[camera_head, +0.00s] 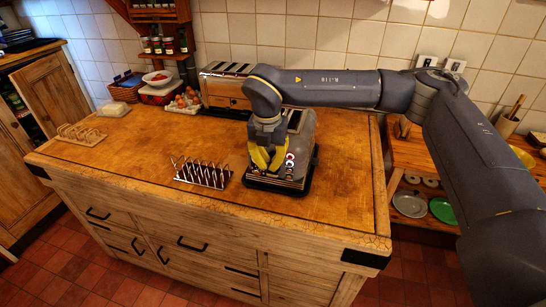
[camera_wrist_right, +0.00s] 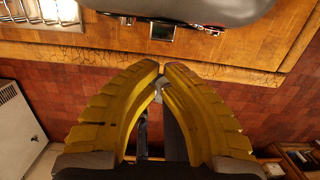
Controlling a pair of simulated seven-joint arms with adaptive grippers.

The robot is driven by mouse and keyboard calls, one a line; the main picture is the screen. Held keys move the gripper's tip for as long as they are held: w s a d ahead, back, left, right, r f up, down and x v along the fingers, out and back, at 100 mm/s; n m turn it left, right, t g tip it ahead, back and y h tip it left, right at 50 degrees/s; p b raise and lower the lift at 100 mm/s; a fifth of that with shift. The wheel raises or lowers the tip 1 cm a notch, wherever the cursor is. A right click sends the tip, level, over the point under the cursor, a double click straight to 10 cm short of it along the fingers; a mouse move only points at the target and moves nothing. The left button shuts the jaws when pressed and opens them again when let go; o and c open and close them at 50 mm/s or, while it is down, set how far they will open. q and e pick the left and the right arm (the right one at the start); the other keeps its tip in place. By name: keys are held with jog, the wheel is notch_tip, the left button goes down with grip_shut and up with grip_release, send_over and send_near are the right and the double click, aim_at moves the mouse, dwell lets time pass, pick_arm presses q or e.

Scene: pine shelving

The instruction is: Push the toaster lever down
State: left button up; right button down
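The grey toaster (camera_head: 303,133) stands on the wooden worktop (camera_head: 140,160), with round dials on its front. My right gripper (camera_head: 265,167) is at the left part of its front, pointing down, with yellow fingers. In the right wrist view the two fingertips (camera_wrist_right: 162,67) come together with nothing between them. The toaster's rounded grey edge (camera_wrist_right: 190,10) is at the top there, and a small dark block (camera_wrist_right: 162,31), possibly the lever, sticks out from it just beyond the fingertips. I cannot tell whether they touch. The lever is not clear in the head view. My left gripper is not in view.
A metal toast rack (camera_head: 203,174) stands left of the toaster, and a wooden rack (camera_head: 81,134) lies farther left. A second long slotted appliance (camera_head: 228,88) and eggs (camera_head: 185,101) are behind. The front left worktop is clear.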

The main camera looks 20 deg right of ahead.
notch_tip(320, 180, up, 6)
jog(key=shift+s+a+r, duration=0.15)
jog(key=shift+s+r, duration=0.05)
jog(key=shift+s, duration=0.1)
dwell(1.0)
